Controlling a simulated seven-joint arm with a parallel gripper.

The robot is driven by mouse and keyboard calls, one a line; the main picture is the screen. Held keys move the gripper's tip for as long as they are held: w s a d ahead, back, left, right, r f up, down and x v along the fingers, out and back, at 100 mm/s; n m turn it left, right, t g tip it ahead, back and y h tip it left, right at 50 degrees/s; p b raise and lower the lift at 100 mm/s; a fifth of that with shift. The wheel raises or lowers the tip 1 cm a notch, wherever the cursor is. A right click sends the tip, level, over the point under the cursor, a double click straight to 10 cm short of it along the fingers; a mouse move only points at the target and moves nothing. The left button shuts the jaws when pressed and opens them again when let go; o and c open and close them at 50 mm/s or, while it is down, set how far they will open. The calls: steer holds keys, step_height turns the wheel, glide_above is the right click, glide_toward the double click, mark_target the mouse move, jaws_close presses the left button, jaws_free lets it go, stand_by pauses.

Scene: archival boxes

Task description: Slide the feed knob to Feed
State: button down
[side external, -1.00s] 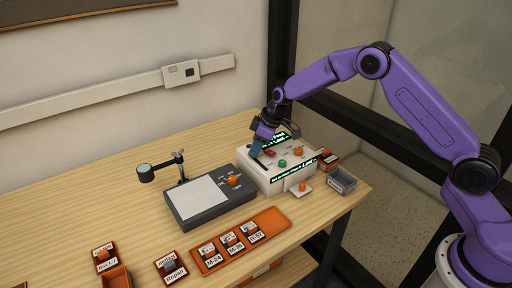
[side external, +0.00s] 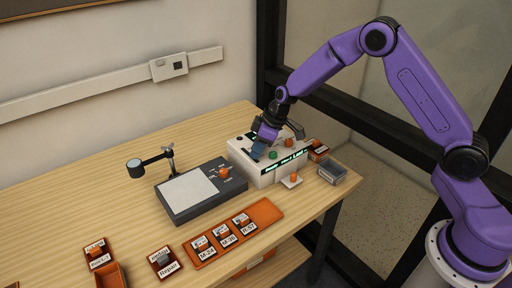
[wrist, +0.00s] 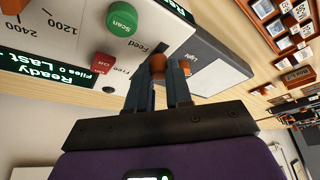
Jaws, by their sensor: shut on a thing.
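The feed knob, a small orange-brown knob (wrist: 157,66), shows between my fingertips in the wrist view. It is beside the printed "Feed" label, with "Free" to the lower left; its slot and exact setting are hidden. My gripper (side external: 258,152) is shut on it at the top of the white scanner box (side external: 242,166). In the side view my fingers cover the knob. A green "Scan" button (wrist: 121,19) and a red button (wrist: 103,63) are on the same panel. A screen (wrist: 45,72) reads "Ready".
The dark light pad (side external: 207,190) with an orange knob (side external: 224,172) stands to the left of the box. A magnifier on an arm (side external: 136,169) stands behind it. An orange tray with labelled pieces (side external: 262,214) lies in front. A grey bin (side external: 332,172) is at the right.

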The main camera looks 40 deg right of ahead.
steer(key=c, duration=1)
jaws_free()
steer(key=shift+s, duration=0.15)
steer(key=v, duration=1.7)
steer(key=shift+r, duration=0.25)
steer(key=s+a+n+g, duration=0.1)
steer(key=s+a, duration=0.3)
steer(key=s, duration=0.5)
steer(key=s+d+f+n+h, duration=0.1)
steer(key=s, duration=0.7)
steer(key=s+d+g+h, duration=0.1)
steer(key=s, duration=0.8)
steer(key=s+d+f+n+g, duration=0.1)
steer(key=s, duration=0.8)
steer(key=shift+d+f+n+h, duration=0.3)
steer(key=shift+d+h, duration=0.1)
